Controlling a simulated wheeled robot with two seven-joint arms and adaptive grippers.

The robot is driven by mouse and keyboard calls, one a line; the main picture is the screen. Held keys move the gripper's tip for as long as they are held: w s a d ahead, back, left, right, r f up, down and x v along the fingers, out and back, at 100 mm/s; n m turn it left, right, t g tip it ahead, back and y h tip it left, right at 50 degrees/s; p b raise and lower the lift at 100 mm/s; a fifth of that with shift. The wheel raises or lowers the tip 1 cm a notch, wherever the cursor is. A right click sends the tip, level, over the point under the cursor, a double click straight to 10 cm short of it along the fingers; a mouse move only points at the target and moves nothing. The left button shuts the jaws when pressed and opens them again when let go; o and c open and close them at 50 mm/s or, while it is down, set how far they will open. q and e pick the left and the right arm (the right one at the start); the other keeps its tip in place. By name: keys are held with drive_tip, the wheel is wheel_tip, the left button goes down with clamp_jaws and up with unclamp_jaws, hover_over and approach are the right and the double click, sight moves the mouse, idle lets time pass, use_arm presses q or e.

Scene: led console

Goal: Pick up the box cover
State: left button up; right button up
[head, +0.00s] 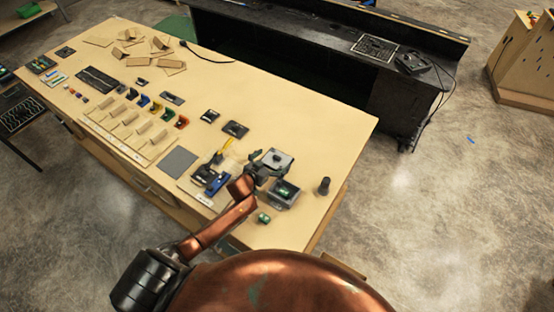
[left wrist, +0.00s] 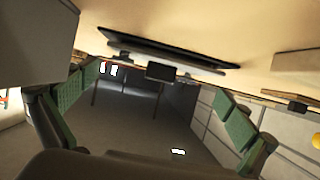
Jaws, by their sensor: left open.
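My left gripper (head: 262,172) is over the near right part of the table, small and partly hidden by my arm. In the left wrist view its green-padded fingers (left wrist: 155,88) stand wide apart with nothing between them. A grey square piece with a dark round mark (head: 276,159) appears right beside the gripper; it may be the box cover, but I cannot tell whether they touch. An open dark box with a green item inside (head: 284,193) sits just below the gripper in the head view. A grey block (left wrist: 38,40) fills the upper left of the left wrist view. My right gripper is not in view.
The wooden table (head: 330,135) has clear room at its right. A dark cylinder (head: 323,186) and a small green cylinder (head: 263,218) stand near the box. Blue and black parts (head: 212,180) and a grey mat (head: 179,162) lie to the left. A black bench (head: 290,50) stands behind.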

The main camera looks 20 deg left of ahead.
use_arm(q)
drive_tip(key=shift+x, duration=1.1)
drive_tip(key=shift+r, duration=0.1)
drive_tip(key=shift+c, duration=0.6)
drive_tip(key=c, duration=1.1)
